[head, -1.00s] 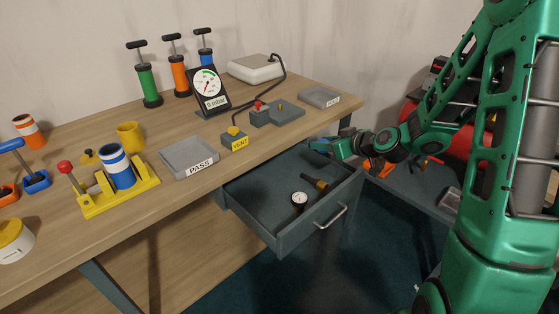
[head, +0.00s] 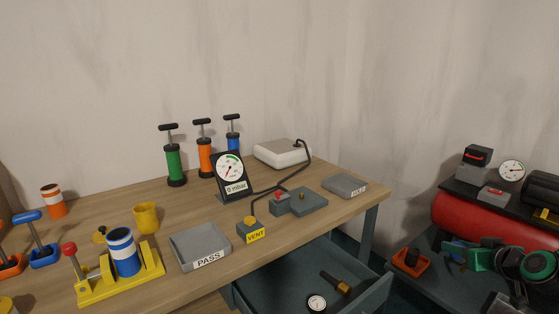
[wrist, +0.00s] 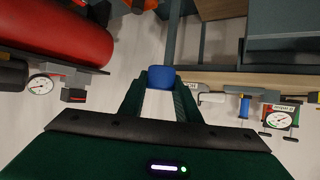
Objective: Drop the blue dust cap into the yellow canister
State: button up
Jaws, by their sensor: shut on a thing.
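My gripper (wrist: 160,82) is shut on the blue dust cap (wrist: 161,75), which sits between the fingertips in the wrist view. In the head view my gripper (head: 458,252) is at the right, over the lower grey bench and well apart from the wooden table. The cap is too small there to make out clearly. The yellow canister (head: 146,218) stands upright on the wooden table at the left, behind the blue-and-white striped cylinder. Its inside is mostly hidden from this angle.
A yellow fixture (head: 95,291) and a grey PASS tray (head: 202,247) stand near the canister. A VENT block (head: 251,233), a gauge (head: 231,174) and several pumps are farther right. The open drawer (head: 278,280) juts out below. A red tank (head: 487,221) lies at the right.

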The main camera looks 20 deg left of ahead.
aim_at(146, 221)
jog(key=z, duration=0.35)
jog(key=k, duration=1.4)
jog(key=u, duration=1.5)
jog(key=i, duration=1.2)
jog(key=u, duration=0.05)
